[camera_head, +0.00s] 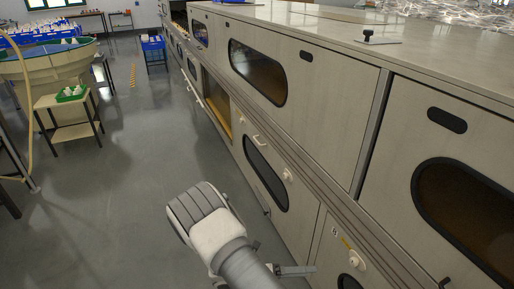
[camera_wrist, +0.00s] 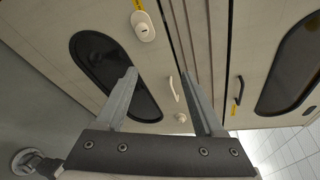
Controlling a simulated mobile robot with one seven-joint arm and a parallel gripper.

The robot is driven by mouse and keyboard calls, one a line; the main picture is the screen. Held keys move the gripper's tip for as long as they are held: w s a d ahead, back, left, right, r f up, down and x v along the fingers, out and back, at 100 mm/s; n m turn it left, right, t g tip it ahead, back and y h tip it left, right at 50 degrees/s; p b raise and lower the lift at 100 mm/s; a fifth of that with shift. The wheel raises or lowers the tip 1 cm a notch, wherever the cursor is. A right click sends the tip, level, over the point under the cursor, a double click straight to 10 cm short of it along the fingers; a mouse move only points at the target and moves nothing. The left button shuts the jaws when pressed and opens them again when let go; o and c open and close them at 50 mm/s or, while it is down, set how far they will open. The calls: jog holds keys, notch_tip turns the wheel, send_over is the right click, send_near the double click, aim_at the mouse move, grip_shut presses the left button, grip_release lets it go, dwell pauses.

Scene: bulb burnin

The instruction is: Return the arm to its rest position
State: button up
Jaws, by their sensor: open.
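My gripper (camera_wrist: 160,98) shows in the wrist view with its two fingers apart and nothing between them. It faces the cabinet front, where a white handle (camera_wrist: 174,89) appears beyond the gap between the fingers. In the head view my arm (camera_head: 215,225) reaches up from the bottom middle, beside the long cabinet. The fingers are hard to make out there, and I cannot tell the distance to the cabinet.
The long beige cabinet (camera_head: 345,105) with dark oval windows fills the right side. Open grey floor (camera_head: 130,150) lies to the left. A small table (camera_head: 63,103) holds a green tray (camera_head: 71,94). A blue crate (camera_head: 153,45) stands farther back.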

jog(key=s+d+r+m+g+y, duration=0.15)
jog(key=r+m+y, duration=0.35)
jog(key=r+m, duration=0.5)
jog(key=s+r+m+g+y, duration=0.2)
jog(key=s+r+m+y, duration=0.15)
jog(key=r+m, duration=0.65)
jog(key=s+r+m+t+y, duration=0.35)
jog(key=s+r+m, duration=0.2)
jog(key=r, duration=0.25)
jog(key=s+r+m+t+y, duration=0.3)
jog(key=s+r+m+y, duration=0.15)
jog(key=r+m, duration=0.35)
notch_tip(320, 180, up, 21)
jog(key=p, duration=2)
jog(key=shift+s+a+r+h, duration=0.2)
jog(key=shift+s+a+h, duration=0.15)
jog(key=shift+a+h, duration=0.1)
jog(key=shift+f, duration=0.1)
jog(key=c, duration=0.3)
jog(key=shift+d, duration=0.1)
